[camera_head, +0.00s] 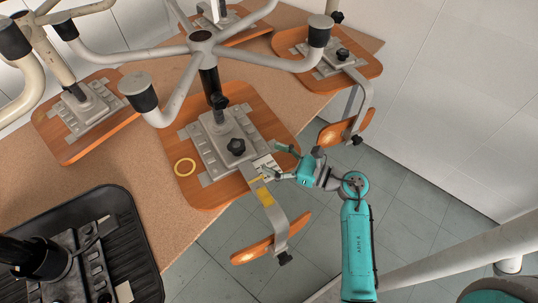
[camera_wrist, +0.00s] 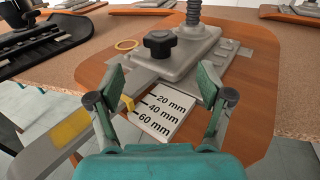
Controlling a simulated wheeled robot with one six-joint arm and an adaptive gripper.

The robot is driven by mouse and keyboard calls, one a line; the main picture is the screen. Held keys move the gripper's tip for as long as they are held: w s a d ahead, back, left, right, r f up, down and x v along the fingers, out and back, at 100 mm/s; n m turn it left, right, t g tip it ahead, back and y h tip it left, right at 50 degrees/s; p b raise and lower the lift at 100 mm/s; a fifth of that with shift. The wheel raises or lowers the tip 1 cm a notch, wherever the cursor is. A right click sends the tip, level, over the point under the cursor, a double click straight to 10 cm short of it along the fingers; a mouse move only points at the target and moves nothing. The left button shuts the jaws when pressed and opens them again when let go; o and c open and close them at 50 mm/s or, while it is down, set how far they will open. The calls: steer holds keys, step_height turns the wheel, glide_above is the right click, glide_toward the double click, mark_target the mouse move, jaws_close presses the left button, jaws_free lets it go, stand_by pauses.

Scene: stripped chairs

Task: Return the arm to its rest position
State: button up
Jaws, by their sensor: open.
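A white plate marked 20, 40 and 60 mm (camera_wrist: 162,116) lies below and between the fingers, beside the metal bar (camera_wrist: 148,76). The bar carries a yellow patch (camera_wrist: 70,128) and a thin yellow band near the left finger. My teal arm (camera_head: 357,240) reaches up from the lower right, outstretched over the floor.
Several upturned chairs with grey legs stand on the cork-topped table (camera_head: 150,200). A yellow ring (camera_head: 185,159) lies on the near seat. An orange armrest pad (camera_head: 252,252) juts past the table edge. A black chair seat (camera_head: 120,225) is at lower left.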

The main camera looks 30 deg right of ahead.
stand_by(0.5)
